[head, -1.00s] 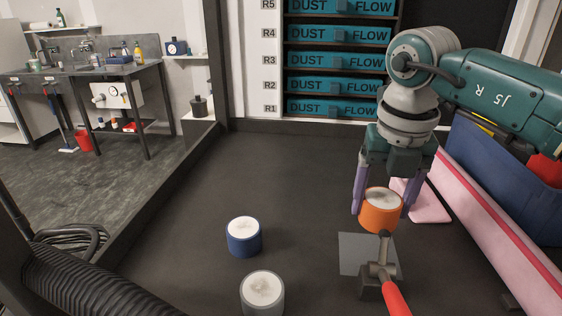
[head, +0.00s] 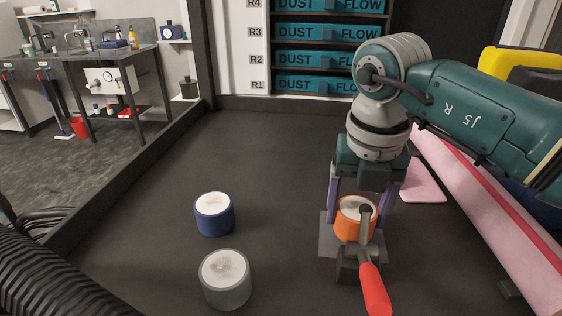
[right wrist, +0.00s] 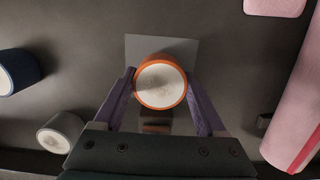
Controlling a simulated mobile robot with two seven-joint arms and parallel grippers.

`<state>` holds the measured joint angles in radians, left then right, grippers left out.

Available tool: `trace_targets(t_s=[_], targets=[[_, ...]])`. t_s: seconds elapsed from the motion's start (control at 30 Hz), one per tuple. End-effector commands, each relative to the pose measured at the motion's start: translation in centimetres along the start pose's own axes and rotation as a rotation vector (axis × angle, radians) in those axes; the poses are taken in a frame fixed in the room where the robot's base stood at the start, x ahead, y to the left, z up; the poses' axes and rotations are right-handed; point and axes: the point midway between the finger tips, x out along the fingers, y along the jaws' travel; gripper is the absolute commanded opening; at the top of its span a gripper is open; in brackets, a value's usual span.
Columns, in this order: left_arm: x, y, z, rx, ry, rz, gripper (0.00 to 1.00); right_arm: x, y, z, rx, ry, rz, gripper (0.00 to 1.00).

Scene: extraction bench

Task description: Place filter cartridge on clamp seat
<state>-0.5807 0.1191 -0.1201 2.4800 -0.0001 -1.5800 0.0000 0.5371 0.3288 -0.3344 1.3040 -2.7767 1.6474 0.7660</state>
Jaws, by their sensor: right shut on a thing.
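The filter cartridge, an orange cylinder with a white top (head: 345,224), is upright at the clamp seat (head: 327,238), a flat grey plate on the bench. My right gripper (head: 361,212) is shut on the orange cartridge, one purple finger on each side. The cartridge also shows between the fingers in the right wrist view (right wrist: 160,85), over the grey plate (right wrist: 188,48). The clamp's red-handled lever (head: 374,288) stands in front and its arm overlaps the cartridge in the head view. I cannot tell whether the cartridge touches the plate. My left gripper is not in view.
A blue cartridge (head: 214,214) and a grey cartridge (head: 225,279) stand on the bench to the left. A pink pad (head: 423,183) and a long pink bar (head: 490,205) lie to the right. A black ribbed hose (head: 40,275) is at the lower left. The bench's middle back is clear.

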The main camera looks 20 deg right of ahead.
Motion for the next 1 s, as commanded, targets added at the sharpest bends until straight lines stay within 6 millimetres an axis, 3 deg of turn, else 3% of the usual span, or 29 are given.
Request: trace_targets(t_s=[0.83, 0.87, 1.0], targets=[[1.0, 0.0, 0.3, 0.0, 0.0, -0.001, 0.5, 1.2, 0.0, -0.1, 0.0, -0.001, 0.0, 0.03], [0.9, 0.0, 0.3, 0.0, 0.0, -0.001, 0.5, 1.2, 0.0, -0.1, 0.0, -0.001, 0.0, 0.76], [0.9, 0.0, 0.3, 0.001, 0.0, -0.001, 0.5, 1.1, 0.0, -0.1, 0.0, -0.001, 0.0, 0.92]])
